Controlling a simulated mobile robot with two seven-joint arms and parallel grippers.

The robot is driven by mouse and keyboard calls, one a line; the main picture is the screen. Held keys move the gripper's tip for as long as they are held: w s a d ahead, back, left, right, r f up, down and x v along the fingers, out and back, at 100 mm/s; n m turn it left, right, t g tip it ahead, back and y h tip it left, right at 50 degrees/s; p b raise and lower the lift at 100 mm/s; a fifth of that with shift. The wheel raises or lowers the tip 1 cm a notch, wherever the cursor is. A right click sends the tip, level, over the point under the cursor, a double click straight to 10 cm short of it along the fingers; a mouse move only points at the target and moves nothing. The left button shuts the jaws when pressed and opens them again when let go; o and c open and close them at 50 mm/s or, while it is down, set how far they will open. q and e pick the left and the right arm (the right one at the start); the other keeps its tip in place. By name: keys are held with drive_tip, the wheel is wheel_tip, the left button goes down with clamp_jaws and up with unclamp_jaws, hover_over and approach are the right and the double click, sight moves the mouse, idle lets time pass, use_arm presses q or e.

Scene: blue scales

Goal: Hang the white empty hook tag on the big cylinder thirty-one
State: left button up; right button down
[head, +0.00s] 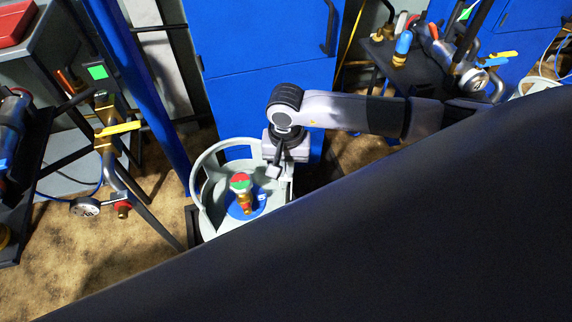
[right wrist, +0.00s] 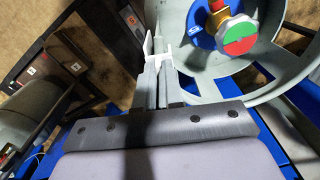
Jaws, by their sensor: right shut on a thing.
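The big grey cylinder (head: 208,190) stands upright on the floor in the middle of the head view. It has a raised collar, a blue top and a brass valve with a red and green knob (head: 239,182). No number can be read on it. My right gripper (head: 274,168) is over the right part of the collar. In the right wrist view, its fingers (right wrist: 153,80) are shut on a small white hook tag (right wrist: 158,47), beside the collar (right wrist: 285,70). I cannot tell whether the tag touches the collar. My left gripper is not in view.
A blue cabinet (head: 262,95) stands behind the cylinder. A blue post (head: 140,80) and a stand with a yellow-handled valve (head: 118,129) are at left. More piping (head: 440,50) is at upper right. A dark shape hides the lower right.

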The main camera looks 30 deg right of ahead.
drive_tip(key=shift+f, duration=0.2)
drive_tip(key=c, duration=1.2)
unclamp_jaws()
drive_tip(key=shift+r, duration=0.1)
drive_tip(key=shift+r+p, duration=2.35)
drive_tip(key=shift+r, duration=1.4)
